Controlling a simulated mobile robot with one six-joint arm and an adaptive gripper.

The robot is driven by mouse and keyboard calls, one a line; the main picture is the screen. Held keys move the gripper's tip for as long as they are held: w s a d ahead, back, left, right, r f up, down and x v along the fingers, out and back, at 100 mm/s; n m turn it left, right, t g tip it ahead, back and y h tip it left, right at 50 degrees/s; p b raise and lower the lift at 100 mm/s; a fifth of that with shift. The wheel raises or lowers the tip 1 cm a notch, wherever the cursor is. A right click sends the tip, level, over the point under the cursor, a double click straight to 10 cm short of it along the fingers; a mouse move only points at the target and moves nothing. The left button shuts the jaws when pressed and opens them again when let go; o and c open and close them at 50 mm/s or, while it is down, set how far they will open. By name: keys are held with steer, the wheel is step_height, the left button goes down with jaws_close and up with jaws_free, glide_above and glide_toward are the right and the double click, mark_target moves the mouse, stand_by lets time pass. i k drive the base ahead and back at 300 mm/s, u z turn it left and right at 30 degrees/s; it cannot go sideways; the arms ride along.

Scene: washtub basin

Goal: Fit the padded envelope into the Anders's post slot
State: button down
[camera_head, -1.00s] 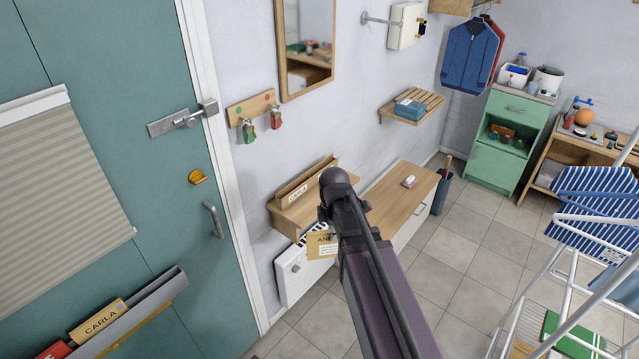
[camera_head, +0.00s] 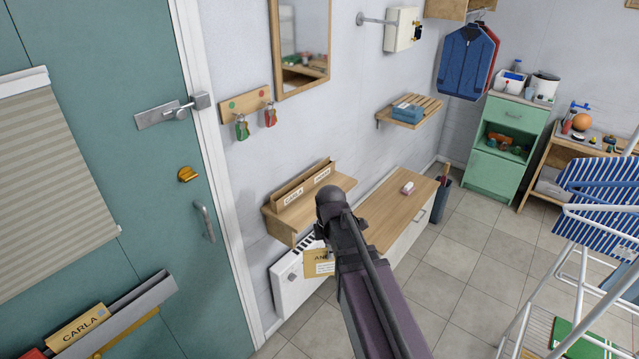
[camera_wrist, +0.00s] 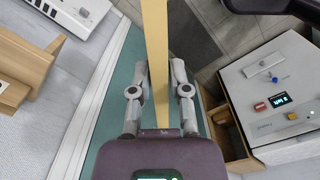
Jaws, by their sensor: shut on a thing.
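The padded envelope (camera_head: 318,265) is tan with a white label and the letters "AN" showing; the rest of its name is hidden behind my arm. My gripper (camera_wrist: 158,92) is shut on it, one finger on each side, and the wrist view shows the envelope (camera_wrist: 155,45) edge-on as a narrow tan strip. In the head view the fingers are hidden by my arm. A wooden post box (camera_head: 303,188) sits on a wall shelf, with a "CARLA" label and a second label too small to read. The envelope appears below and apart from it in that view.
The wooden shelf (camera_head: 283,226) sits above a white radiator (camera_head: 290,285). A wooden-topped cabinet (camera_head: 390,215) holds a small pink-and-white item. The green door's rack (camera_head: 130,315) holds a "CARLA" envelope (camera_head: 78,328). A drying rack (camera_head: 600,215) stands at right; floor tiles (camera_head: 450,265) between are clear.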

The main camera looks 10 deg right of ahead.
mark_target(320, 181)
steer(key=k, duration=0.65)
steer(key=z, duration=0.45)
steer(key=i, duration=1.75)
steer(key=u, duration=0.6)
